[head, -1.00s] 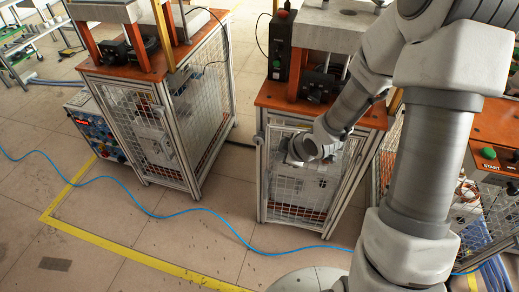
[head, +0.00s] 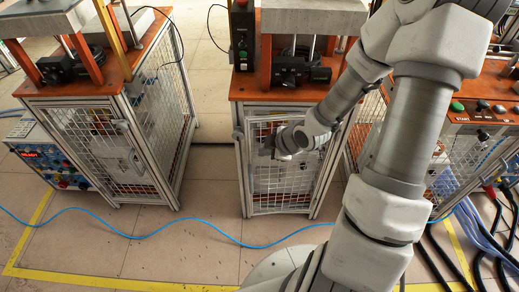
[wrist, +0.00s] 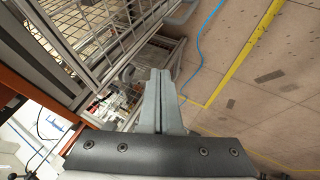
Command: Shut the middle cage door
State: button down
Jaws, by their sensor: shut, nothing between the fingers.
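The middle cage stands under an orange top (head: 262,93). Its front door (head: 282,185) is a pale frame with white wire mesh. It hangs at or close to the cage front; I cannot tell whether a gap is left. My gripper (head: 266,149) is in front of the door's upper left part, partly hidden by my wrist. In the wrist view, my gripper (wrist: 160,82) has its fingers together with nothing between them. Mesh and metal posts (wrist: 75,60) are beside it at the upper left. Contact with the door cannot be told.
The left cage (head: 110,150) stands apart, with a control box (head: 48,155) beside it. A right station (head: 485,108) has a start button panel. A blue cable (head: 150,233) crosses the floor in front. Dark hoses (head: 480,240) lie at right. Floor between the cages is clear.

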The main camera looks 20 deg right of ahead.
aim_at(254, 134)
jog(key=shift+w+a+f+b, duration=0.25)
jog(key=shift+w+f+b, duration=0.3)
jog(key=shift+w+f, duration=0.7)
jog(key=shift+w+a+f+b, duration=0.25)
jog(key=shift+w+f+b, duration=0.25)
jog(key=shift+w+f, duration=0.7)
jog(key=shift+w+a+f+b, duration=0.25)
jog(key=shift+w+f+b, duration=0.45)
jog(key=shift+w, duration=1)
jog(key=shift+w+f, duration=0.1)
jog(key=shift+f, duration=0.05)
jog(key=w, duration=0.1)
jog(key=w+m+b, duration=0.1)
jog(key=w+b, duration=0.1)
jog(key=w, duration=0.1)
jog(key=shift+d+m+h, duration=0.3)
jog(key=shift+h, duration=0.1)
jog(key=shift+w+d+r+t, duration=0.15)
jog(key=shift+w+r+t, duration=0.05)
jog(key=shift+t, duration=0.1)
jog(key=shift+s, duration=0.1)
